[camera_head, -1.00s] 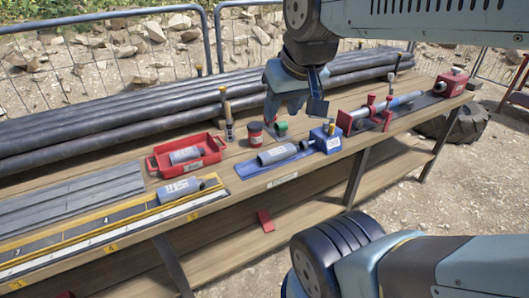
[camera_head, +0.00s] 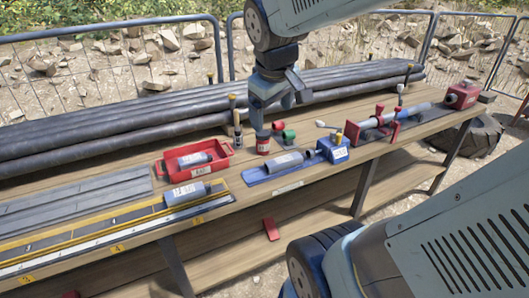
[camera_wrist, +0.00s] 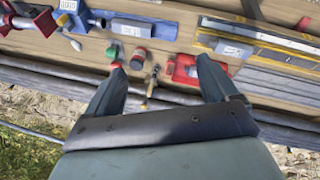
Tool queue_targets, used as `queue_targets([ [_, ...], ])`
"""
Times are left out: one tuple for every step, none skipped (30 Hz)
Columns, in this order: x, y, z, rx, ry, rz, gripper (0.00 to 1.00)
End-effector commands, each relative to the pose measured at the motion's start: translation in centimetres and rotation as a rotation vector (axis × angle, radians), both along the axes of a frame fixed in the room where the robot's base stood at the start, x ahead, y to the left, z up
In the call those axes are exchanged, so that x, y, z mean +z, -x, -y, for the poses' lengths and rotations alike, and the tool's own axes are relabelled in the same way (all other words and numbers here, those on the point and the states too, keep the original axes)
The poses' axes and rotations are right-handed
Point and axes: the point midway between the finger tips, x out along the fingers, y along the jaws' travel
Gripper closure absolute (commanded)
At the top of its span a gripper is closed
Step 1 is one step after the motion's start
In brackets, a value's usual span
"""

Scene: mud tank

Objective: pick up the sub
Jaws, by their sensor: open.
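Three short grey labelled cylinders could be the sub; I cannot tell which is meant. One (camera_head: 194,160) lies in the red tray (camera_head: 222,162). One (camera_head: 187,194) lies on the yellow-edged measuring strip (camera_head: 130,222), and shows in the wrist view (camera_wrist: 233,48). One (camera_head: 285,162) lies on the blue stand (camera_head: 262,179), and shows in the wrist view (camera_wrist: 130,28). My gripper (camera_head: 279,113) is open and empty above the back of the bench, behind the red and green caps. In the wrist view its fingers (camera_wrist: 160,63) stand wide apart, pointing at the bench.
Long dark pipes (camera_head: 100,122) lie along the back of the bench (camera_head: 310,187). A brush (camera_head: 237,122), a red can (camera_head: 263,143) and a green cap (camera_head: 289,136) stand near my gripper. A red vice (camera_head: 379,122) stands to the right. A metal fence (camera_head: 110,33) runs behind.

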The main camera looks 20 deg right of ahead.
Motion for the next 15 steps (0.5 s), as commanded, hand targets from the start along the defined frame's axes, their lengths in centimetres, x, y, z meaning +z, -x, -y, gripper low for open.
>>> queue_targets([
  [-0.6, -1.2, 0.5, 0.043, 0.039, -0.036, 0.13],
  [-0.9, -1.8, 0.8, 0.073, 0.064, -0.057, 0.13],
  [-1.3, -2.7, 1.2, 0.114, 0.095, -0.084, 0.13],
  [-1.6, -3.4, 1.5, 0.147, 0.119, -0.103, 0.13],
  [-2.0, -4.0, 1.8, 0.178, 0.139, -0.124, 0.13],
  [-2.5, -4.9, 2.3, 0.221, 0.169, -0.152, 0.13],
  [-2.9, -5.5, 2.5, 0.254, 0.189, -0.174, 0.13],
  [-3.3, -6.2, 2.9, 0.288, 0.208, -0.195, 0.13],
  [-3.9, -7.0, 3.3, 0.332, 0.232, -0.224, 0.13],
  [-4.4, -7.6, 3.6, 0.366, 0.249, -0.244, 0.13],
  [-4.8, -8.3, 3.9, 0.402, 0.266, -0.265, 0.13],
  [-5.5, -9.1, 4.3, 0.448, 0.286, -0.293, 0.13],
  [-6.0, -9.7, 4.7, 0.484, 0.301, -0.316, 0.13],
  [-6.6, -10.3, 5.0, 0.519, 0.313, -0.337, 0.13],
  [-7.3, -11.2, 5.4, 0.568, 0.331, -0.365, 0.13],
])
